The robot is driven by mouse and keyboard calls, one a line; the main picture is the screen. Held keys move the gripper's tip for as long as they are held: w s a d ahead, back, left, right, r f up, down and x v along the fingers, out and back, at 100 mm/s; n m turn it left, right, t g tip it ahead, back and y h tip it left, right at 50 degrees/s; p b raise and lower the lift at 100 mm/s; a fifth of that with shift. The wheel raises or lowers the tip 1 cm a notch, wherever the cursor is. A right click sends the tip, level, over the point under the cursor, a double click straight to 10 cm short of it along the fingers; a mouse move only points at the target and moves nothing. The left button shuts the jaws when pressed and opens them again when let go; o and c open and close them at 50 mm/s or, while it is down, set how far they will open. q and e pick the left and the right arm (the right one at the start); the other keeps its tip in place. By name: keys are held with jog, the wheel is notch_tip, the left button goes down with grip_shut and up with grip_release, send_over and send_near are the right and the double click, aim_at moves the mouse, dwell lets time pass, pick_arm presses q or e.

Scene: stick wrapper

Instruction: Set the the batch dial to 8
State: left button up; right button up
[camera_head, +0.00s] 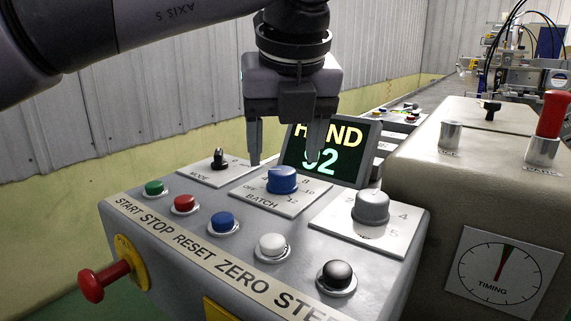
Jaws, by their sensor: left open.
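The batch dial (283,181) is a blue knob on a white plate marked BATCH, in the middle of the grey control panel (190,235). Its plate shows OFF, 4, 8, 10 and 12 around the knob; I cannot clearly tell which mark the knob points to. My left gripper (285,160) is open and empty, pointing down just above and behind the dial. Its fingers are apart and do not visibly grip the knob. The display screen (358,150) behind reads HAND and 92, partly covered by a finger. My right gripper is not in view.
A black mode switch (219,158) stands left of the dial and a grey knob (371,207) right of it. Several push buttons line the front, with a red mushroom knob (92,286) at the left. A beige housing with a timing gauge (497,273) stands at right.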

aim_at(283, 171)
pick_arm(q)
jog(key=shift+x, duration=1.75)
jog(key=shift+c, duration=0.4)
jog(key=c, duration=1)
